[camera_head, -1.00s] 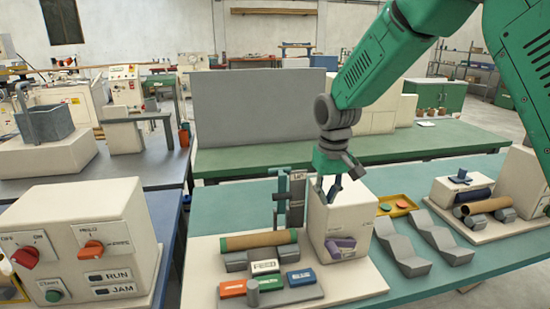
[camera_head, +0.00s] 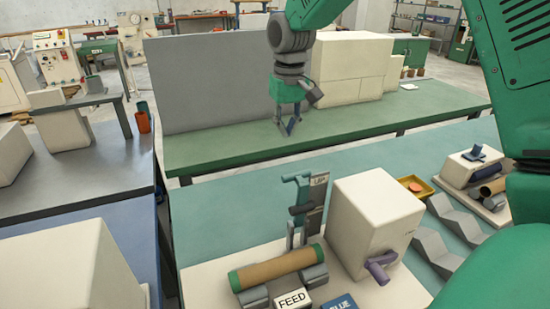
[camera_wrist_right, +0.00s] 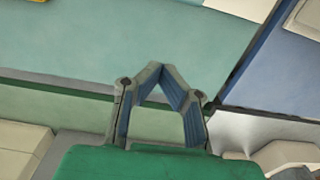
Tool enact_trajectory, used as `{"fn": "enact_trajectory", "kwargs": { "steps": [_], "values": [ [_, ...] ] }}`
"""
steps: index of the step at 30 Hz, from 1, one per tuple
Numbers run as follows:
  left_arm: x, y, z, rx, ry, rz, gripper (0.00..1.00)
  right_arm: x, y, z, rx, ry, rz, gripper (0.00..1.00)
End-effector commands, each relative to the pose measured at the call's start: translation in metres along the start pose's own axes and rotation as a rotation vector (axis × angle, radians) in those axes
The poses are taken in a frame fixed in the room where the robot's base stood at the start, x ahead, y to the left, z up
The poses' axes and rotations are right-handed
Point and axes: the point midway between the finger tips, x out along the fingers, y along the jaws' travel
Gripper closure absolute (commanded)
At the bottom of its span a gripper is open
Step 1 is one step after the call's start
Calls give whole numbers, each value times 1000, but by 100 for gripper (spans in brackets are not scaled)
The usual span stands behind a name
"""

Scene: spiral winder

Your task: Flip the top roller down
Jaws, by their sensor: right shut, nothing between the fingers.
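The winder stands on the teal table, with a brown tube (camera_head: 278,268) lying on grey rollers (camera_head: 312,275). Behind the tube, a grey-teal upright arm (camera_head: 303,192) carries a short horizontal grey cylinder, which looks like the top roller (camera_head: 301,209); it stands raised above and behind the tube. A small lettered tag (camera_head: 320,179) is at its top. My right gripper (camera_head: 289,131) is above and beyond the upright, apart from it, empty, with fingertips together; the fingertips also meet in the right wrist view (camera_wrist_right: 158,68). My left gripper is out of view.
A cream housing (camera_head: 372,218) with a purple crank (camera_head: 379,268) stands right of the upright. Grey angled holders (camera_head: 455,222) and a yellow tray (camera_head: 415,187) lie further right. A grey panel (camera_head: 205,85) stands behind.

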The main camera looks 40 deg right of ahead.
Motion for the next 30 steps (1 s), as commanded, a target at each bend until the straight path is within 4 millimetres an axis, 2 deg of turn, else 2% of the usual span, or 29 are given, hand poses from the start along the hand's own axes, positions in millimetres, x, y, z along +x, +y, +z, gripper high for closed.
{"fn": "enact_trajectory", "kwargs": {
  "steps": [8,13,17,28,30],
  "values": [
    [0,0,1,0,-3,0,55,1,-3,-4,-1,-2,2,100],
    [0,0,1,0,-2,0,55,10,-2,-5,-1,-6,2,100],
    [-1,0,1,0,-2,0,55,29,-2,-4,-1,-7,1,100],
    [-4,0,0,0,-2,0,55,107,-1,-4,0,-7,2,100],
    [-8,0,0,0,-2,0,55,96,-2,9,-2,-3,1,100]
  ]
}}
